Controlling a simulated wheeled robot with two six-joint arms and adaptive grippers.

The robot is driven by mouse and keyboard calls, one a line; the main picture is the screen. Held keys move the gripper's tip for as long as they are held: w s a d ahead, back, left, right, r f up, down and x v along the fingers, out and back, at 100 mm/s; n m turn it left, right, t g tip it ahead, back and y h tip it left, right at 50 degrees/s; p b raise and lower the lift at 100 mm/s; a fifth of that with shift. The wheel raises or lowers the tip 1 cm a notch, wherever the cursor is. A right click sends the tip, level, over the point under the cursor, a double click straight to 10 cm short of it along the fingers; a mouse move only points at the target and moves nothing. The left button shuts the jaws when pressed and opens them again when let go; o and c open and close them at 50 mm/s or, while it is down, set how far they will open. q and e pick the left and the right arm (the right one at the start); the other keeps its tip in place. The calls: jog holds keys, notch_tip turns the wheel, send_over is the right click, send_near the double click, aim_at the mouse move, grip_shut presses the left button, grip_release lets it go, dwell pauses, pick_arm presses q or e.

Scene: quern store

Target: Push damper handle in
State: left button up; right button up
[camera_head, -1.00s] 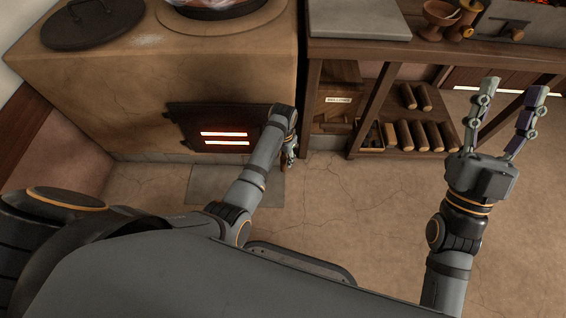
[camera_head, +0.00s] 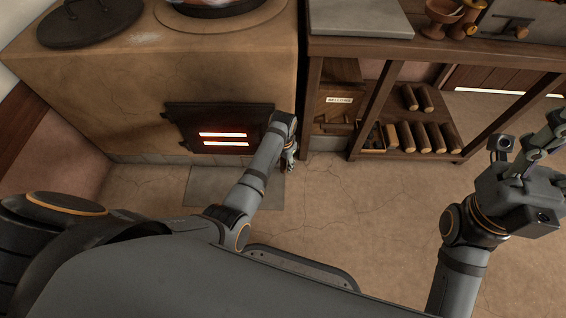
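I cannot pick out the damper handle for certain. My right gripper (camera_head: 545,150) is at the right edge, over the floor and below the bench. Its fingers overlap and are partly cut off by the frame.
The stove's dark fire door (camera_head: 220,113) glows through two slots. A wooden bench (camera_head: 440,48) bears a grey slab (camera_head: 358,18) and bowls (camera_head: 440,15). Several rolls (camera_head: 420,137) lie on its lower shelf. The floor (camera_head: 370,215) between my arms is clear.

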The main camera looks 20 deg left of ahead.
pick_arm(q)
grip_shut()
jog(key=shift+d, duration=0.1)
jog(key=w, duration=0.2)
jog(key=w+a+b, duration=0.1)
jog(key=w, duration=0.1)
jog(key=shift+o, duration=0.3)
grip_release()
jog(key=shift+r, duration=0.1)
notch_tip(320, 180, up, 12)
